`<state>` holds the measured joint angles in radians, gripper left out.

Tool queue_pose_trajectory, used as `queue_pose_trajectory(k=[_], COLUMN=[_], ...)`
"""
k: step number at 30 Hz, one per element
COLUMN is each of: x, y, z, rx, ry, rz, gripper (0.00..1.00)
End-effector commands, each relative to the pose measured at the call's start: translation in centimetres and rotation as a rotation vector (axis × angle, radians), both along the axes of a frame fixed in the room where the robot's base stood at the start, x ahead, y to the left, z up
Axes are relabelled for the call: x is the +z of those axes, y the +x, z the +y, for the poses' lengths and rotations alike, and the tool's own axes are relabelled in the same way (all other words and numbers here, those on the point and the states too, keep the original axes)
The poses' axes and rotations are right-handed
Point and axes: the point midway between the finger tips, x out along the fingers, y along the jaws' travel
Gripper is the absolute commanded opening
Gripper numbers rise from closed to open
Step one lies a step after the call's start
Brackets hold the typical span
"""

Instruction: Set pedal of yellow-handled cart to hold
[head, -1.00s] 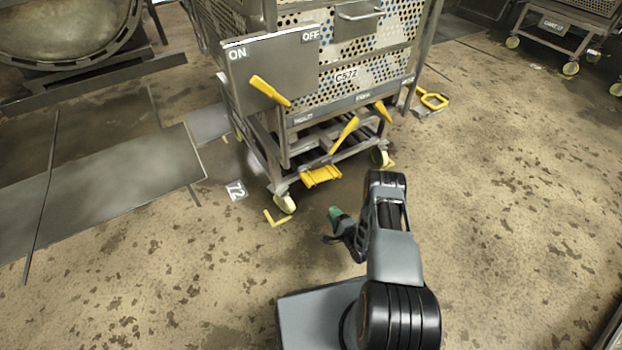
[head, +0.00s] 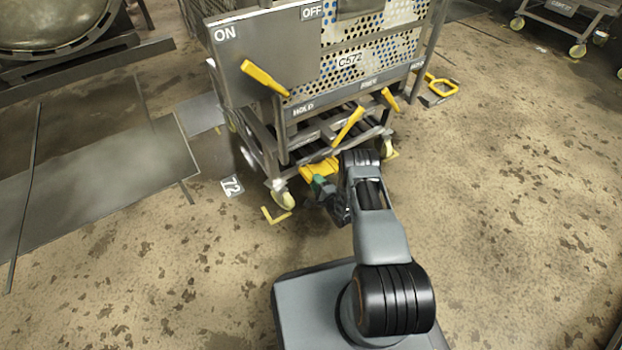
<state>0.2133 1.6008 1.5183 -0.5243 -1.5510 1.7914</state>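The cart (head: 373,52) is a metal cage with perforated panels and a C572 label. A yellow handle (head: 264,77) slants across its ON/OFF plate (head: 238,70). A wide yellow pedal (head: 315,168) sits low at the cart's front, between the front wheels. Above it a yellow lever (head: 348,127) slants below a bar with a HOLD label at its left and what looks like FREE mid-bar. My gripper (head: 326,192), dark with a green part, is down at the pedal and overlaps its lower right part. Contact and the finger opening cannot be made out.
Another yellow lever (head: 390,100) hangs at the cart's right. A yellow-framed piece (head: 440,92) lies on the floor beyond. A yellow floor corner mark (head: 275,216) and a 72 floor plate (head: 232,186) are near the left front wheel. Open floor lies to the right.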

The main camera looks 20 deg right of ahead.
Motion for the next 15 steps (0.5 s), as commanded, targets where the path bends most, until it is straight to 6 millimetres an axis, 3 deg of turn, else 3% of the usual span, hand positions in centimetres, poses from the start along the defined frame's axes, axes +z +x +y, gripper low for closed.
queue_pose_trajectory(k=[6,15], x=[-0.1,0.0], y=[2.6,3.8], z=[1.0,1.4], rx=[0.004,0.003], ry=[0.000,0.000], rz=[-0.002,-0.001], gripper=[0.38,0.38])
